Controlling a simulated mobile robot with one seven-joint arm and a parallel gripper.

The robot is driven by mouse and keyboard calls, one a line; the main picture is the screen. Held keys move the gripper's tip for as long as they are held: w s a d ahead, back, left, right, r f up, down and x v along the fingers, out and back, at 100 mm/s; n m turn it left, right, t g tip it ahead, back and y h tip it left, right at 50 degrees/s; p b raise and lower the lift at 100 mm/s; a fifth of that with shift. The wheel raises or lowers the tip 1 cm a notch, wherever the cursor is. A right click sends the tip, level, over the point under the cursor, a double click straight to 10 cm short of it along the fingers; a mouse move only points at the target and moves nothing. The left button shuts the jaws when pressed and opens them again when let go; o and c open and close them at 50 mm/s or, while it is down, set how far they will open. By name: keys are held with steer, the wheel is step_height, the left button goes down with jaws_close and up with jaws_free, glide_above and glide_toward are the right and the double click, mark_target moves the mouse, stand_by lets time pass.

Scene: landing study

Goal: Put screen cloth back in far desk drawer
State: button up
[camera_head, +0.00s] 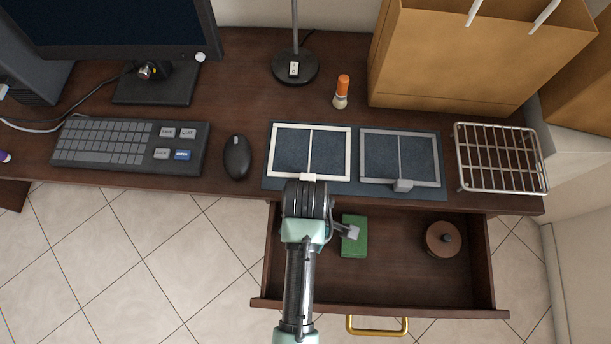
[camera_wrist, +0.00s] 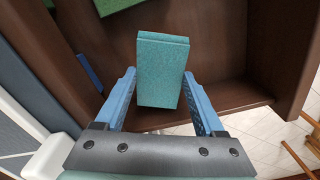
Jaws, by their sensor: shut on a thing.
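A teal, flat block-like cloth (camera_wrist: 163,68) stands between the two blue fingers of my gripper (camera_wrist: 160,88) in the wrist view. My gripper is shut on it. In the head view my arm hides the cloth and the fingertips. The gripper is over the left part of an open dark wood drawer (camera_head: 420,292), close to the desk's front edge. The drawer has a brass handle (camera_head: 376,325). Whether the cloth touches the drawer floor, I cannot tell.
The drawer holds a green block (camera_head: 354,245) and a round brown lidded thing (camera_head: 442,240). A blue mat (camera_head: 354,187) with two framed dark panels lies on the desk (camera_head: 225,75) behind. A wire rack (camera_head: 500,158) stands right. Drawer floor between green block and round thing is clear.

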step_height(320, 180, down, 4)
steer(key=shift+f+b, duration=0.2)
steer(key=shift+b, duration=0.3)
steer(key=o, duration=1.2)
steer(key=shift+r, duration=0.1)
